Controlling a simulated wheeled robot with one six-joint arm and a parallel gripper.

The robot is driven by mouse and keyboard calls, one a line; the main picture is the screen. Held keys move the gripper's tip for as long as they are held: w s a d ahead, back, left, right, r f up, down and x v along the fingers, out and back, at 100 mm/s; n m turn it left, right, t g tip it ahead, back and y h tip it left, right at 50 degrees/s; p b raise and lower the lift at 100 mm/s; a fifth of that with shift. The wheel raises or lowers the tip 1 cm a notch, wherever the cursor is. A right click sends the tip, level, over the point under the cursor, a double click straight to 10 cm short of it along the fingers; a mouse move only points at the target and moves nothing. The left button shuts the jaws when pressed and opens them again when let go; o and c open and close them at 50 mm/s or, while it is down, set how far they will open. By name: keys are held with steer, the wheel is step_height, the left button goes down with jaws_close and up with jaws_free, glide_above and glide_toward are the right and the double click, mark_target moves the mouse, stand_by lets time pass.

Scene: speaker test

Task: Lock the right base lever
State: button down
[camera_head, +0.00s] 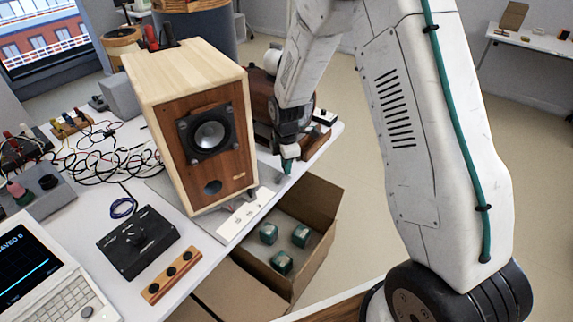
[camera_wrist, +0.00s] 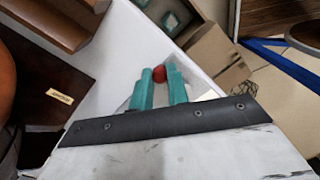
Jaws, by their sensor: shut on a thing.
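The wooden speaker (camera_head: 205,130) stands upright on a pale base plate (camera_head: 246,214) near the table's front edge. My gripper (camera_head: 288,162) is low at the right side of the speaker, beside the base, with its teal fingers pointing down. In the wrist view my gripper (camera_wrist: 160,74) has its two fingers closed around a red round knob (camera_wrist: 159,73), which looks like the end of the right base lever. The rest of the lever is hidden by the fingers. A small grey metal part (camera_head: 252,191) shows at the base's front right corner.
An open cardboard box (camera_head: 318,200) with several teal cubes (camera_head: 301,235) lies below the table edge, beneath my gripper. A black control box (camera_head: 136,240), a wooden strip with black knobs (camera_head: 170,277) and cables crowd the table left of the base. A brown wooden unit (camera_head: 262,95) stands behind.

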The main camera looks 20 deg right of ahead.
steer(key=c, duration=1.4)
jaws_free()
steer(key=shift+o, duration=0.2)
step_height(320, 180, up, 8)
steer(key=shift+f, duration=0.1)
